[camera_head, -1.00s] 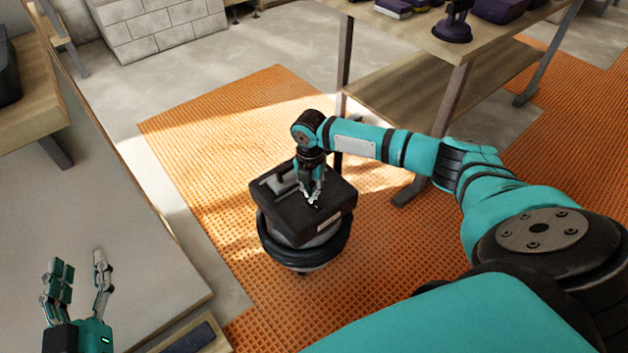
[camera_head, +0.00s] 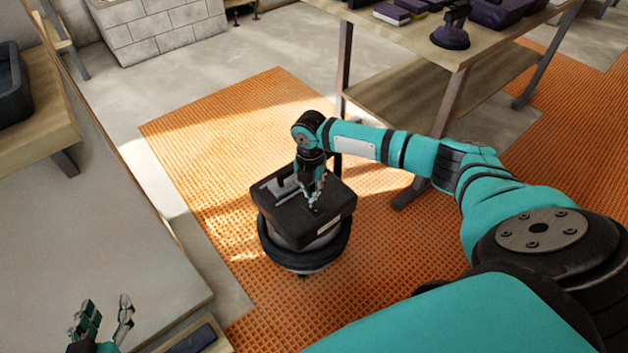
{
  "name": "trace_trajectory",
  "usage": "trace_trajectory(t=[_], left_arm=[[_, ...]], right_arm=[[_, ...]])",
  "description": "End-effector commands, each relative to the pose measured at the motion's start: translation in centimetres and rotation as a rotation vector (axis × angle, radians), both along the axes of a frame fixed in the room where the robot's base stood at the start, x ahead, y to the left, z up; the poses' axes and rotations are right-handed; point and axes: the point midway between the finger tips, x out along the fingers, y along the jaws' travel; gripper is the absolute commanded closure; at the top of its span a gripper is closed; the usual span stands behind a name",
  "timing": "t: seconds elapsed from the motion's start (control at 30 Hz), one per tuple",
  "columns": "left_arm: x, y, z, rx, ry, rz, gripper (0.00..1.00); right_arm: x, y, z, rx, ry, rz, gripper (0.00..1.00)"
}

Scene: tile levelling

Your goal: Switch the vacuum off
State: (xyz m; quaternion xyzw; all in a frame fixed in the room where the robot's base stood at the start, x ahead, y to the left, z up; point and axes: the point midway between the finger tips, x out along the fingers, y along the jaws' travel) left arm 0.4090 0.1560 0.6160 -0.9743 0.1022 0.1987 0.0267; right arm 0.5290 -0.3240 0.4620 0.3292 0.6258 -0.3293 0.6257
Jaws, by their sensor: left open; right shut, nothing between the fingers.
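The vacuum (camera_head: 290,236) is a dark, squat canister with a black box-shaped top and a round base, standing on the orange mat. A handle lies across the left of its top. My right gripper (camera_head: 314,205) points down at the vacuum's top, right of the handle, with its fingers shut and empty. Its fingertips are at or just above the top surface; I cannot tell if they touch. The switch itself is too small to make out under them. My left gripper (camera_head: 104,318) is open and empty at the lower left, partly cut off by the bottom edge.
The orange textured mat (camera_head: 215,150) covers the floor around the vacuum. A wooden table (camera_head: 490,45) with a lower shelf stands behind it, holding a purple suction cup (camera_head: 451,32) and boxes. A large pale panel (camera_head: 75,220) lies at left, near a dark tub (camera_head: 12,90).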

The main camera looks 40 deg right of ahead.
Motion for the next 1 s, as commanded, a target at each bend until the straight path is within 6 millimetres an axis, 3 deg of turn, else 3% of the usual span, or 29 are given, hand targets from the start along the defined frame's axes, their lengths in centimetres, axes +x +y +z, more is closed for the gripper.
trace_trajectory(t=[1.0], left_arm=[[-5.4,2.3,-5.4,0.091,0.397,0.028,0.57]], right_arm=[[0.0,0.0,1.5,0.0,0.0,0.0,1.0]])
